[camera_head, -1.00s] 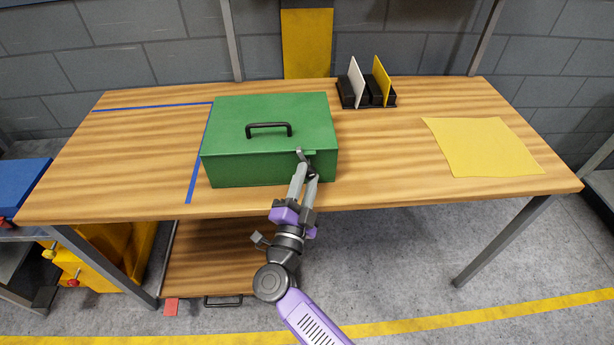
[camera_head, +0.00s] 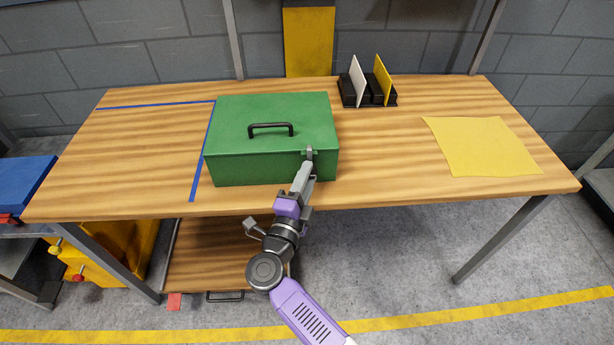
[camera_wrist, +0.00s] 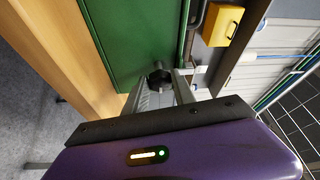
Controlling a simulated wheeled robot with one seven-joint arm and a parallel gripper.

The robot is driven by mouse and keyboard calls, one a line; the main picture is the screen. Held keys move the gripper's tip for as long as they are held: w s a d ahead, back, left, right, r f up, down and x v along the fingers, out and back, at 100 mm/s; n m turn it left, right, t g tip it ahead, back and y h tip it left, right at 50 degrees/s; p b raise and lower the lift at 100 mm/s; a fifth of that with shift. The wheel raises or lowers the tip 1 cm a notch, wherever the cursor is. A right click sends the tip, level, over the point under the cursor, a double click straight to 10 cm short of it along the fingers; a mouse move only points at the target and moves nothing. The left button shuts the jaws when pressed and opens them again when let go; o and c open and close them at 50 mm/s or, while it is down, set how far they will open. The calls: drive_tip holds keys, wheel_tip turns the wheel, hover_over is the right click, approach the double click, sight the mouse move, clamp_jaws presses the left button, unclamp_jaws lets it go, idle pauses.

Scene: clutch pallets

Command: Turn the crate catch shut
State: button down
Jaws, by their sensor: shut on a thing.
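The green crate (camera_head: 235,122) stands on the table with its lid down and a black handle on top. Its grey catch (camera_head: 309,154) is at the right part of the front, near the lid seam, and its visible tip points up. My gripper (camera_head: 303,171) is at the catch, shut on it; the fingers overlap and hide its lower part. In the wrist view, the crate's green front (camera_wrist: 130,35) fills the upper middle. A dark knob-like part of the catch (camera_wrist: 160,74) shows between the fingertips (camera_wrist: 161,86).
The wooden table (camera_head: 390,160) has blue tape (camera_head: 200,165) left of the crate. A black holder (camera_head: 366,97) with a white and a yellow panel stands behind, to the right. A yellow sheet (camera_head: 480,145) lies at the right. The table between crate and sheet is clear.

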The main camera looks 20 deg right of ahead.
drive_tip(key=shift+f, duration=0.1)
drive_tip(key=c, duration=1)
unclamp_jaws()
drive_tip(key=shift+c, duration=0.2)
drive_tip(key=b+v, duration=0.1)
drive_tip(key=v, duration=0.6)
drive_tip(key=shift+s+a, duration=0.25)
drive_tip(key=shift+s, duration=0.1)
